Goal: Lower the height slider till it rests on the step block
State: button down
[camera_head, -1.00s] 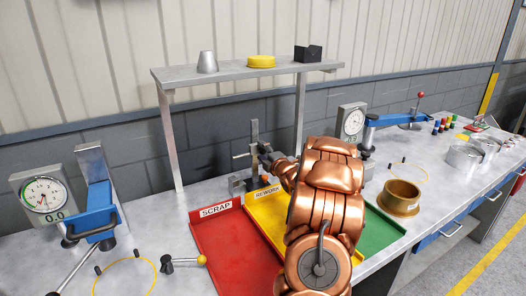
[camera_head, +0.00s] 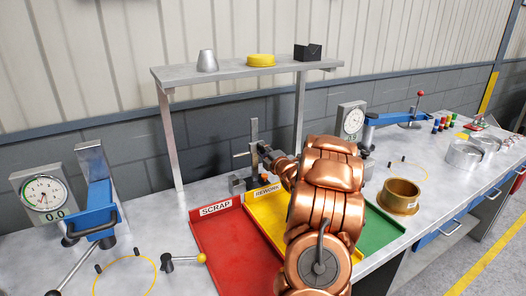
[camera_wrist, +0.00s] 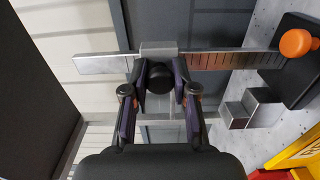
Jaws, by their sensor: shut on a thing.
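The height gauge has an upright steel column (camera_head: 254,130), which runs sideways across the wrist view (camera_wrist: 225,61) with scale marks on it. The slider (camera_wrist: 158,48) sits partway along the column, with a black knob (camera_wrist: 158,79) facing me. My gripper (camera_wrist: 161,72) is shut on the slider's knob, one finger on each side. In the head view my gripper (camera_head: 267,150) is beside the column, partly hidden by my copper arm. The grey step block (camera_wrist: 246,106) stands near the base end of the column, apart from the slider. It shows small in the head view (camera_head: 237,184).
A dark base with an orange knob (camera_wrist: 296,43) is at the column's foot. The red SCRAP tray (camera_head: 225,245) and yellow REWORK tray (camera_head: 262,212) lie in front. A shelf (camera_head: 235,73) stands behind, a dial gauge (camera_head: 350,120) to the right, and a brass ring (camera_head: 399,197) beyond the green tray.

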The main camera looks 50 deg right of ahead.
jog(key=shift+r, duration=0.1)
notch_tip(320, 180, down, 9)
jog(key=b, duration=0.9)
jog(key=shift+w+a+b, duration=0.1)
jog(key=shift+b, duration=0.3)
jog(key=c, duration=0.9)
grip_release()
jog(key=shift+w, duration=0.1)
notch_tip(320, 180, up, 10)
jog(key=shift+f, duration=0.1)
